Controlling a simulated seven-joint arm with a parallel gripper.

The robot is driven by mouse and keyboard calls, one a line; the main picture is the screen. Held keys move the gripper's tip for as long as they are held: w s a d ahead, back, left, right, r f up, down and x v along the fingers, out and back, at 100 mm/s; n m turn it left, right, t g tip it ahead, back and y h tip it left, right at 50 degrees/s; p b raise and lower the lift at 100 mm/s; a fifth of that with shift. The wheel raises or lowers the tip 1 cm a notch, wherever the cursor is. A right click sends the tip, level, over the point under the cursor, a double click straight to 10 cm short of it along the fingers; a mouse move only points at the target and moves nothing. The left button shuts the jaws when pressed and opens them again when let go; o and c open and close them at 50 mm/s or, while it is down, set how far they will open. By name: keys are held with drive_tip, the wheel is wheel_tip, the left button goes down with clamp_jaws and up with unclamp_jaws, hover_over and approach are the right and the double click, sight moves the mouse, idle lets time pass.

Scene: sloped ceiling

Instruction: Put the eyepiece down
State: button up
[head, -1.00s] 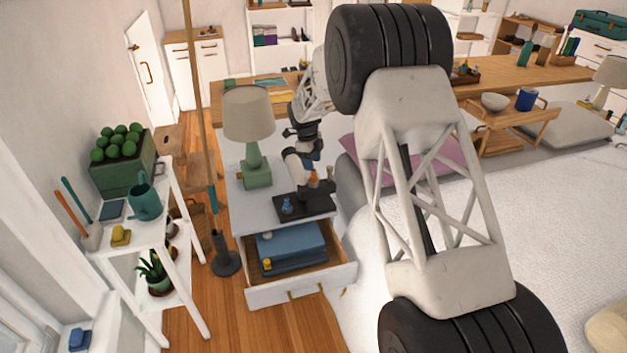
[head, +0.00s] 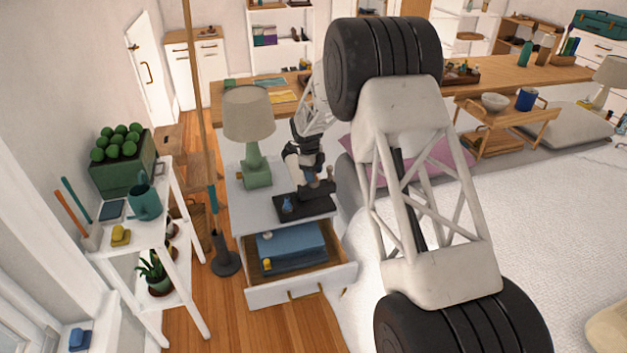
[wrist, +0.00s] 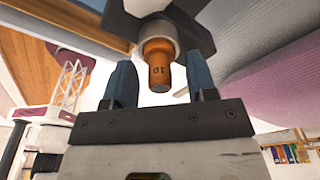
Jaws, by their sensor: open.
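The eyepiece (wrist: 158,66), a short orange cylinder marked 10, shows in the wrist view. Its upper end in the picture sits in a pale collar under a dark body (wrist: 165,20). My gripper (wrist: 158,78) is open. Its two blue fingers stand on either side of the eyepiece, with visible gaps. In the head view my gripper (head: 318,176) is small, over the dark stand and tray (head: 303,207) on the grey cabinet top. The eyepiece is too small and partly hidden to tell clearly there.
A small blue bottle (head: 287,205) stands on the tray's left. A green lamp (head: 256,172) stands behind it. The drawer (head: 300,288) below is pulled open, holding blue folded items (head: 290,245). A plant stand (head: 150,255) is at left.

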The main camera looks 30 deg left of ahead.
drive_tip(key=shift+c, duration=0.2)
clamp_jaws()
drive_tip(key=shift+r, duration=0.15)
drive_tip(key=shift+r, duration=4.9)
